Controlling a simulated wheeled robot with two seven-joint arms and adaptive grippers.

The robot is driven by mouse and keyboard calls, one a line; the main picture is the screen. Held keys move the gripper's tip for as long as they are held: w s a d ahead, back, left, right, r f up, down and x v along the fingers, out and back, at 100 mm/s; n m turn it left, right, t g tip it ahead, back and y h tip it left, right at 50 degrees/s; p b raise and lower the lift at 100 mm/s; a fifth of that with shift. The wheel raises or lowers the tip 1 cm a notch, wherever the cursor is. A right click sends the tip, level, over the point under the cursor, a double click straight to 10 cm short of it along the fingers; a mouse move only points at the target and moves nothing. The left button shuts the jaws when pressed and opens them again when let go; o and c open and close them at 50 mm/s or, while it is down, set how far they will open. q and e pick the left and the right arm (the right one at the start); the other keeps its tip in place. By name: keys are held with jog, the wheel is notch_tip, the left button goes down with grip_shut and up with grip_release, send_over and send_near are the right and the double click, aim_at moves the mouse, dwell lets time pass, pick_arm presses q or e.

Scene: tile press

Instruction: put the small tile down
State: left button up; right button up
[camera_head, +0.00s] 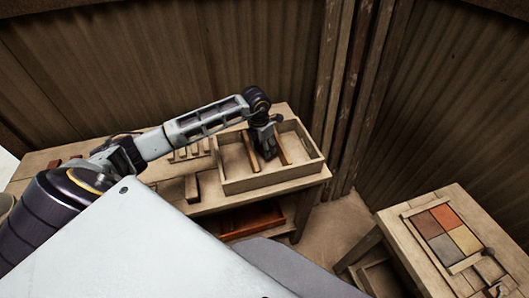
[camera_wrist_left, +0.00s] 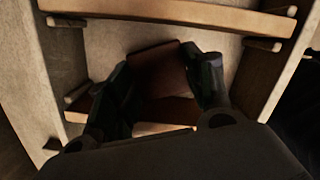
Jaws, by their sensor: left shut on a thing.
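My left gripper (camera_head: 267,143) reaches down into the wooden tray (camera_head: 243,188) on the workbench. In the left wrist view the gripper (camera_wrist_left: 163,72) is shut on a small dark reddish-brown tile (camera_wrist_left: 158,76), with one finger on each side of it. The tile is between two wooden crossbars of the tray. I cannot tell whether it touches the tray floor. In the head view the tile is hidden or too dark to make out at the gripper. My right gripper is not in view.
Crossbars (camera_head: 282,150) divide the tray. Wooden blocks (camera_head: 192,188) lie on the bench left of it. A lower side table (camera_head: 439,205) at the right holds a frame of coloured square tiles (camera_head: 441,218).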

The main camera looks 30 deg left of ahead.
aim_at(261, 151)
pick_arm(q)
jog(key=shift+f, duration=0.1)
jog(key=shift+f, duration=1.85)
jog(key=shift+f, duration=0.15)
jog(key=o, duration=0.8)
jog(key=shift+c, duration=0.2)
jog(key=shift+r+p, duration=0.2)
jog(key=shift+p, duration=0.1)
jog(key=shift+a+r, duration=0.1)
jog(key=shift+r, duration=0.3)
jog(key=r, duration=0.3)
jog(key=s+r+b, duration=0.1)
jog(key=r, duration=0.3)
jog(key=r+b, duration=0.1)
jog(key=r, duration=0.3)
jog(key=shift+s+a, duration=0.2)
jog(key=shift+s, duration=0.2)
